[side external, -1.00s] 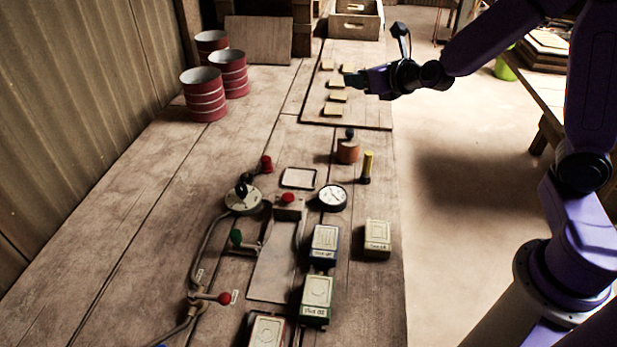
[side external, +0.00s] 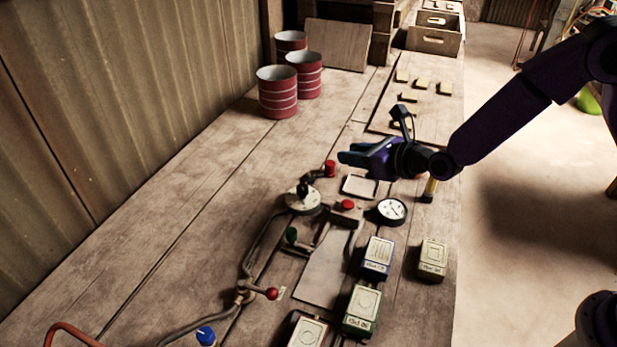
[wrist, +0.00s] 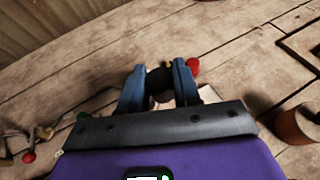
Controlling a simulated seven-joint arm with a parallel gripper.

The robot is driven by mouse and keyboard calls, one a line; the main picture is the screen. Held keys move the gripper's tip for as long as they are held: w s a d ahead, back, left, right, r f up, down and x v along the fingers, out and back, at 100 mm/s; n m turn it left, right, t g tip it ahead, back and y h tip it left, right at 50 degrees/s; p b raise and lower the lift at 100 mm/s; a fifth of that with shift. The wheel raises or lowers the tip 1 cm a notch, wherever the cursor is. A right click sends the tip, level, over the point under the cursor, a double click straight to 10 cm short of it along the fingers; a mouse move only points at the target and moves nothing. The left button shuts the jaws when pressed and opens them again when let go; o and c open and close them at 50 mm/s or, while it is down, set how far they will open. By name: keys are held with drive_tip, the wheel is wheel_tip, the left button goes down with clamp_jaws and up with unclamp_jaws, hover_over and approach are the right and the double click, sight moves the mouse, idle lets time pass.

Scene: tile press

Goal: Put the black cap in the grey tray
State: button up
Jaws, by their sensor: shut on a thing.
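My gripper (side external: 352,160) is above the bench, reaching left over the press area, near the small grey tray. In the wrist view its blue fingers (wrist: 159,88) are closed around a dark round thing, the black cap (wrist: 160,80). In the side view the fingers hide the cap. The grey tray (side external: 359,196) is a shallow, empty-looking rectangle on the bench, just below my gripper in the picture. A pale corner beside the right finger in the wrist view is probably the tray, mostly hidden.

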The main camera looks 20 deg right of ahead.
drive_tip(key=f+x, duration=0.1)
drive_tip(key=x, duration=0.8)
drive_tip(key=d+f+x, duration=0.1)
drive_tip(key=x, duration=0.4)
drive_tip(key=shift+s+a+f, duration=0.1)
drive_tip(key=shift+s+f, duration=0.25)
drive_tip(key=shift+w+a+f, duration=0.2)
drive_tip(key=shift+w+f, duration=0.35)
drive_tip(key=shift+f, duration=0.05)
drive_tip(key=f, duration=0.3)
drive_tip(key=shift+w+a, duration=0.1)
drive_tip(key=shift+w, duration=0.25)
drive_tip(key=shift+f, duration=0.3)
drive_tip(key=shift+f, duration=0.25)
drive_tip(key=o, duration=1)
